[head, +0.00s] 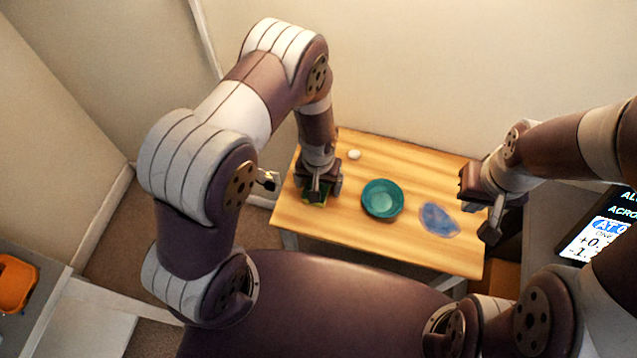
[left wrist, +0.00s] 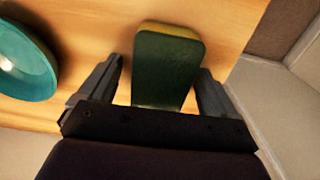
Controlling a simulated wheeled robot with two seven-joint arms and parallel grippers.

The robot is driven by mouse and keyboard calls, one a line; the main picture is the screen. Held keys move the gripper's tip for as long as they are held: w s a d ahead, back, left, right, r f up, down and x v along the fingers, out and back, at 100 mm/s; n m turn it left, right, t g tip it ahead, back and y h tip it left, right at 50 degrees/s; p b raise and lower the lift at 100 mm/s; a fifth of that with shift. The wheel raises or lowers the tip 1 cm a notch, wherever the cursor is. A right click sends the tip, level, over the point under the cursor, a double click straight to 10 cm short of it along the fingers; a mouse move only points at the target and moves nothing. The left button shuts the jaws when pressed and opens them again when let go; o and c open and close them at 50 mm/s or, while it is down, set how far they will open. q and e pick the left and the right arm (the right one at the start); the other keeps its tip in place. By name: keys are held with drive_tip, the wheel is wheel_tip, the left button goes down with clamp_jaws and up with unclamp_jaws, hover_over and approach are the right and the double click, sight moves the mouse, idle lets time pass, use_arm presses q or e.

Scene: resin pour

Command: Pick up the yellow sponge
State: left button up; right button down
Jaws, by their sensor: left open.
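The sponge (left wrist: 166,66) has a dark green top face and a yellow edge at its far end. In the left wrist view it lies on the wooden table, between the two fingers of my left gripper (left wrist: 157,85). The fingers are open, with a gap on each side of it. In the head view only a bit of the sponge (head: 316,204) shows under my left gripper (head: 318,192). My right gripper (head: 489,222) is over the table's right edge, away from the sponge. Whether its fingers are apart is not clear.
A teal bowl (head: 382,199) stands mid-table, right of the sponge. A blue translucent resin patch (head: 438,219) lies farther right. A small white round object (head: 354,154) lies near the back of the table (head: 420,165). An orange container (head: 17,284) is at far left.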

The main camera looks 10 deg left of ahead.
use_arm(q)
drive_tip(key=shift+c, duration=0.3)
drive_tip(key=shift+a, duration=0.1)
drive_tip(key=c, duration=1)
drive_tip(key=shift+o, duration=0.2)
drive_tip(key=shift+r, duration=0.65)
wheel_tip(320, 180, up, 3)
drive_tip(key=shift+r+b, duration=0.1)
drive_tip(key=shift+b, duration=0.2)
drive_tip(key=d+r+b, duration=0.1)
drive_tip(key=d+r, duration=0.5)
drive_tip(key=d, duration=0.5)
drive_tip(key=shift+w+d+r+b, duration=0.3)
drive_tip(key=shift+w+d+b, duration=0.1)
